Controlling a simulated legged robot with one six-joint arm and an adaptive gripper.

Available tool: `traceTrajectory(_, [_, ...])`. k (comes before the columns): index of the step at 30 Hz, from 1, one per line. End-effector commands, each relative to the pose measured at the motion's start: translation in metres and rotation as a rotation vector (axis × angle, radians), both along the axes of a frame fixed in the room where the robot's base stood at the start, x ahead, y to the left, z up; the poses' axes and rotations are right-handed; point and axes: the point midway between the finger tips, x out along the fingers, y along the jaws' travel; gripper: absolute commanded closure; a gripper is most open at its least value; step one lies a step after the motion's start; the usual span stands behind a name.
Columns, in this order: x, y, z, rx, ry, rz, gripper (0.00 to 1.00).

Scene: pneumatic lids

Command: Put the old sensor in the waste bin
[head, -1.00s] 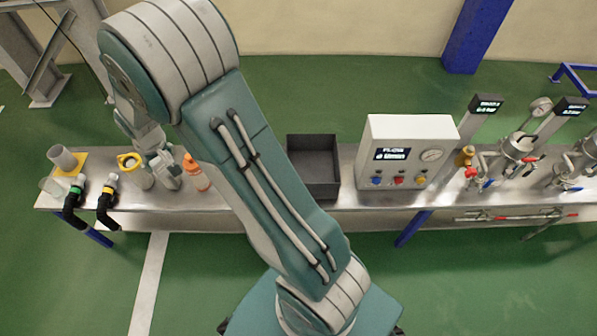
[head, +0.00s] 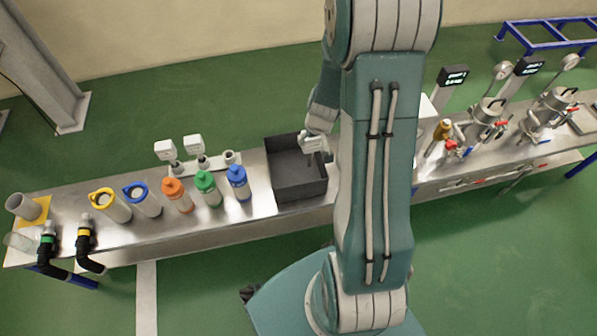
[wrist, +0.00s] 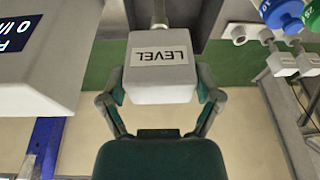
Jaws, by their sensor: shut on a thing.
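The old sensor (wrist: 160,68), a white block labelled LEVEL, is between the fingers of my gripper (wrist: 163,95) in the wrist view. A thin stem extends from its far side. In the head view my gripper (head: 314,134) and the white sensor (head: 314,146) are over the right part of the waste bin (head: 302,190). The bin is a dark grey, open-topped box on the steel bench. The sensor's stem points down toward the bin's inside. How far the stem reaches below the rim is hard to tell.
Orange (head: 176,195), green (head: 207,188) and blue (head: 238,183) bottles stand left of the bin. Two other white sensors (head: 165,150) (head: 194,144) stand in a rack behind them. My arm partly hides the control box (head: 427,110) on the right.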

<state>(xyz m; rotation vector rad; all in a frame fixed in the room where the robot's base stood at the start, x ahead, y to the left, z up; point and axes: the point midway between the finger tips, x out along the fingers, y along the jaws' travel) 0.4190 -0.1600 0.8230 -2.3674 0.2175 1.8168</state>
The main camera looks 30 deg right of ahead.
Motion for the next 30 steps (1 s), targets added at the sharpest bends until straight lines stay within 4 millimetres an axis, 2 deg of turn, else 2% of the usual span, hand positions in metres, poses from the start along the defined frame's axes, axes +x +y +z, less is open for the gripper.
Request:
traceTrajectory(1, [-0.016, -0.014, -0.005, -0.004, 0.005, -0.032, 0.68])
traceTrajectory(3, [-0.031, -0.026, -0.010, -0.013, 0.008, -0.054, 0.68])
traceTrajectory(6, [-0.043, -0.035, -0.014, -0.023, 0.012, -0.073, 0.68])
traceTrajectory(8, [-0.044, -0.036, -0.016, -0.026, 0.013, -0.074, 0.68])
traceTrajectory(11, [-0.031, -0.032, -0.022, -0.027, 0.014, -0.071, 0.68])
traceTrajectory(22, [0.039, -0.004, -0.056, -0.026, 0.014, -0.067, 0.68])
traceTrajectory(30, [0.071, 0.008, -0.099, -0.025, 0.015, -0.070, 0.68])
